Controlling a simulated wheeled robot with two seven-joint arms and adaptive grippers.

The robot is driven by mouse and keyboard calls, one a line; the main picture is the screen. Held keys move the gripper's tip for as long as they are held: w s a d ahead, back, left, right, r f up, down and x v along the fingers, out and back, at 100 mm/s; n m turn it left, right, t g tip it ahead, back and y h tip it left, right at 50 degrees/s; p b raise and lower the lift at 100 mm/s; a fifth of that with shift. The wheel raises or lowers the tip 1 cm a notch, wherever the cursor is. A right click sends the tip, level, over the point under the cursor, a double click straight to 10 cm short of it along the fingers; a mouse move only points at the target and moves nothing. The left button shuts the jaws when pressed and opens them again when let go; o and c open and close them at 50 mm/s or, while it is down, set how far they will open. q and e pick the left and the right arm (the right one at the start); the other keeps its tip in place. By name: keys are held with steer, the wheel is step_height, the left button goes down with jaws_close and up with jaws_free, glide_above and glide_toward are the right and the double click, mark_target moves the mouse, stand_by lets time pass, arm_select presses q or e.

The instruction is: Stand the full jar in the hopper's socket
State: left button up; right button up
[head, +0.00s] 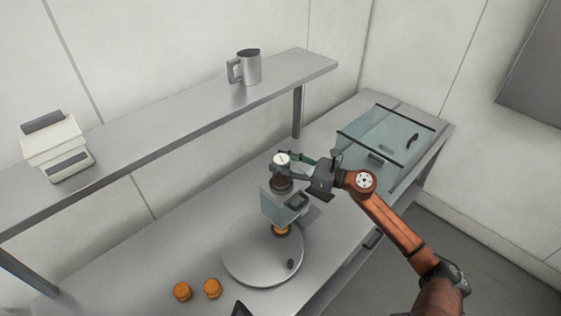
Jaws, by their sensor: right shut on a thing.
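My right gripper (288,171) is shut on the jar (281,184), which has a dark body and a pale round top. The jar is roughly upright, just above and behind the clear-sided hopper (275,207) in the picture. I cannot tell whether the jar touches the hopper, and its socket is not clearly visible. The hopper stands over a round grey disc (245,263), with an orange-brown piece (281,230) below it. A dark tip at the bottom edge may be my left gripper (241,309); its jaws cannot be made out.
Two orange-brown jars (182,292) (213,288) stand at the front left of the bench. A clear case (380,140) with dark edges stands at the back right. A raised shelf (165,128) holds a metal pitcher (248,68) and a cream-coloured device (56,150).

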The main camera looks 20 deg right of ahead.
steer(key=shift+f, duration=0.15)
steer(key=shift+f, duration=0.1)
steer(key=shift+f, duration=0.1)
steer(key=o, duration=1.3)
